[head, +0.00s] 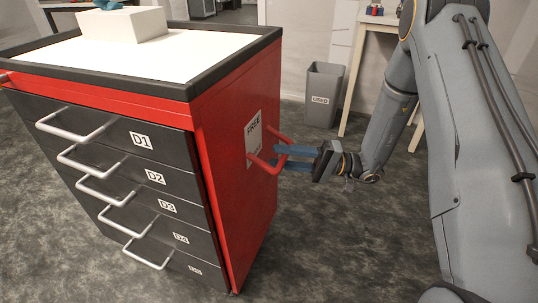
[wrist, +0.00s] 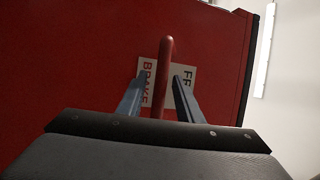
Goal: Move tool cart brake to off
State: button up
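The tool cart (head: 238,190) is red with dark drawers, and its right side faces my arm. A white label (head: 252,130) on that side reads FREE at its top. In the wrist view the label (wrist: 147,85) also shows BRAKE, and part of it is covered. A red bar-shaped brake handle (head: 267,168) sticks out by the label; it also shows in the wrist view (wrist: 166,62). My gripper (head: 279,158) has blue fingers and is open, with one finger on each side of the handle bar. Gaps show between the bar and the fingers (wrist: 159,78).
Several drawers with pale handles face front. A grey bin (head: 322,95) labelled USED and a table (head: 375,22) stand behind. The floor right of the cart is open.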

jog(key=shift+s+a+r, duration=0.1)
jog(key=shift+a+r, duration=0.1)
jog(key=shift+a, duration=0.75)
jog(key=shift+a+r, duration=0.15)
jog(key=shift+a, duration=0.75)
grip_shut()
